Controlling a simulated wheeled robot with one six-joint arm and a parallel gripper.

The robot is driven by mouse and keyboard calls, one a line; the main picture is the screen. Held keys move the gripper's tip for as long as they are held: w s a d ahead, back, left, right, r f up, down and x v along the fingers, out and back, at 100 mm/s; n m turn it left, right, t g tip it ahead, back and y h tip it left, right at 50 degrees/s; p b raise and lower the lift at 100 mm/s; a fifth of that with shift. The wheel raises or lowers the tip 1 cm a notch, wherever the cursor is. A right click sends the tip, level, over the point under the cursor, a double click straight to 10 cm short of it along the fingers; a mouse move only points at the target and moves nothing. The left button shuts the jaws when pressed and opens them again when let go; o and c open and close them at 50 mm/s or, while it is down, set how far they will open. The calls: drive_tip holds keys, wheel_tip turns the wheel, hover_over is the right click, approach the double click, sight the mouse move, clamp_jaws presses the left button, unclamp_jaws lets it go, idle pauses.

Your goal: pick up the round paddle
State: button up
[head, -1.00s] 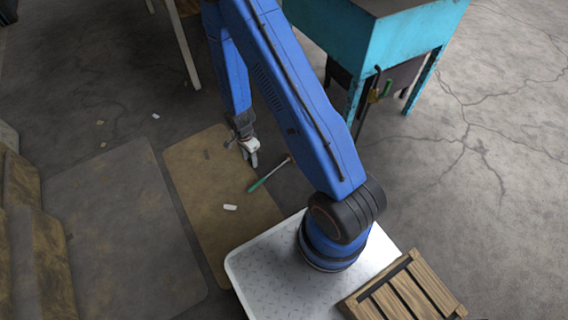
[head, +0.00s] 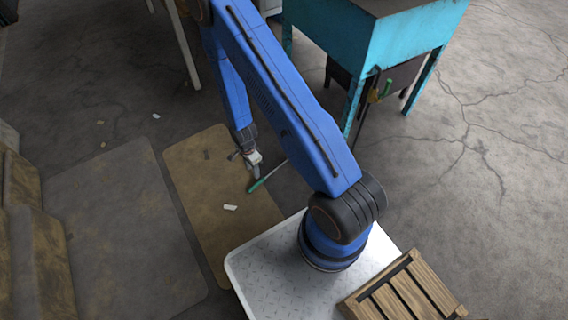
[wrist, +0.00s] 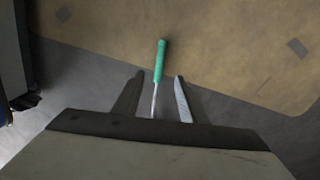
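A thin tool with a green handle and a pale shaft, which I take for the round paddle (head: 257,185), lies at the right edge of the brown mat (head: 213,180) in the head view. My gripper (head: 257,174) is right over it, pointing down. In the wrist view the paddle's green handle (wrist: 160,60) points away and its shaft runs back between the two fingers of my gripper (wrist: 158,77). The fingers are apart, with space on both sides of the shaft. The paddle's far end is hidden behind the gripper body, so its round part does not show.
A small white piece (head: 230,207) lies on the mat. A turquoise metal stand (head: 385,45) is at the back right. A grey mat (head: 120,225) lies to the left.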

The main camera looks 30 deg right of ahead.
sight(256, 184)
drive_tip(key=shift+s+d+f, duration=0.1)
drive_tip(key=shift+s+f, duration=0.1)
drive_tip(key=shift+f, duration=2.85)
drive_tip(key=shift+s+f, duration=0.15)
drive_tip(key=shift+f, duration=2.9)
clamp_jaws()
